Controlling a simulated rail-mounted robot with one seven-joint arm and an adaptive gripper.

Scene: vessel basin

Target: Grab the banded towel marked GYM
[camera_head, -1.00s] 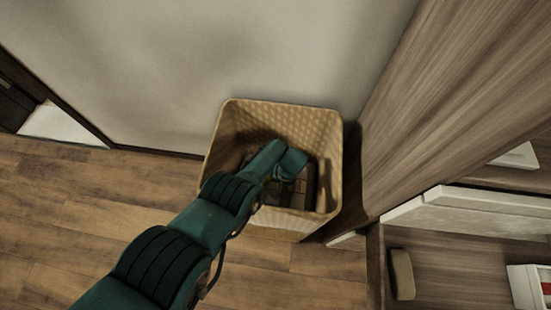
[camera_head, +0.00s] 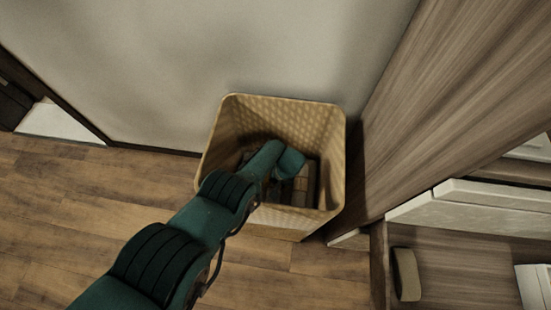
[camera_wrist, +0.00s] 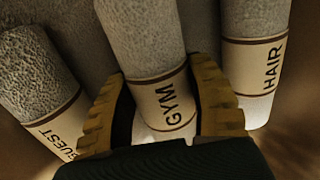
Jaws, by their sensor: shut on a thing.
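The towel marked GYM (camera_wrist: 143,40) is a rolled grey towel with a cream paper band edged in brown, in the middle of the wrist view. My gripper (camera_wrist: 165,112) has one yellow finger on each side of its band and is shut on it. In the head view my arm reaches down into a tan woven basket (camera_head: 331,150); the gripper's fingers and the GYM towel are hidden there by the arm.
A towel marked GUEST (camera_wrist: 38,80) lies close on the left and one marked HAIR (camera_wrist: 255,60) close on the right. The basket walls surround them. A wood panel (camera_head: 430,90) stands right of the basket, with a wall behind it. Wooden floor (camera_head: 90,210) is clear at left.

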